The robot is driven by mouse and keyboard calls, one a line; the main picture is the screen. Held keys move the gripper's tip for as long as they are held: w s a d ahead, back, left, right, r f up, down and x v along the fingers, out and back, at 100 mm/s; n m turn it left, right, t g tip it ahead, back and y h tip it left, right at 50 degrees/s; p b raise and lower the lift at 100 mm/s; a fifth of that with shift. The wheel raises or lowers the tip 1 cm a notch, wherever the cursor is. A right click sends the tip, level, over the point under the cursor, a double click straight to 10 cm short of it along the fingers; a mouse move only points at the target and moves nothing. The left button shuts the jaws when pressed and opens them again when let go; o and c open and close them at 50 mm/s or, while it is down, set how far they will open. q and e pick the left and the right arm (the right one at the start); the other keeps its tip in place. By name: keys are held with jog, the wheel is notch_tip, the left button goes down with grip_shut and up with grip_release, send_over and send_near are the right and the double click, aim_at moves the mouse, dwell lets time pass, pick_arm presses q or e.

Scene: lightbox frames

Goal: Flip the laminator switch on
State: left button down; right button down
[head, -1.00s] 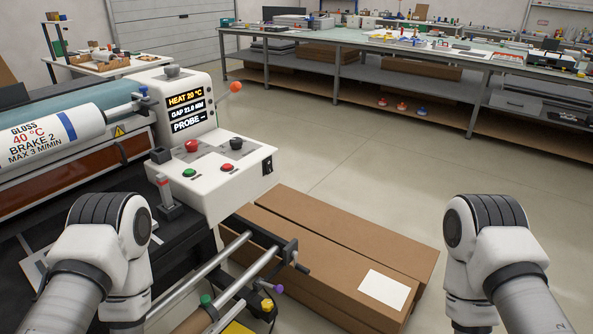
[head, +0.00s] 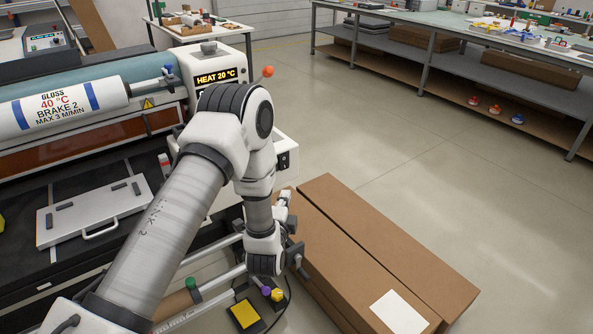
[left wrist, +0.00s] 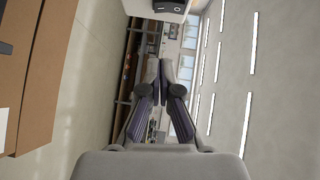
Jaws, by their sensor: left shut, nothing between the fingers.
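The laminator stands at left in the head view, with a white roll reading GLOSS 40 °C and a display (head: 215,76) reading HEAT 20 °C. Its black switch (head: 284,160) is on the right side of the white control box (head: 289,143), just right of my left arm. The switch also shows at the top edge of the left wrist view (left wrist: 165,5); its position is too small to read. My left gripper (head: 286,197) is below the switch in the head view, apart from it. Its fingers (left wrist: 160,68) are together and empty. My arm hides the panel's buttons. My right gripper is out of view.
Long cardboard boxes (head: 370,250) lie on the floor right of the laminator. Metal rails, a yellow pedal-like block (head: 245,314) and coloured knobs are near my left wrist. A long workbench (head: 440,70) stands at the back right. The floor between is clear.

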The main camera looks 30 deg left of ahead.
pick_arm(q)
jog(key=w, duration=0.1)
jog(key=p, duration=0.2)
send_near(287, 167)
jog(key=w+d, duration=0.1)
jog(key=w, duration=0.4)
jog(key=a, duration=0.3)
jog(key=shift+w+f, duration=0.1)
jog(key=shift+w, duration=0.3)
jog(key=shift+a, duration=0.1)
jog(key=shift+w+f, duration=0.1)
jog(key=shift+f, duration=0.15)
jog(key=shift+a+m, duration=0.15)
jog(key=shift+m, duration=0.15)
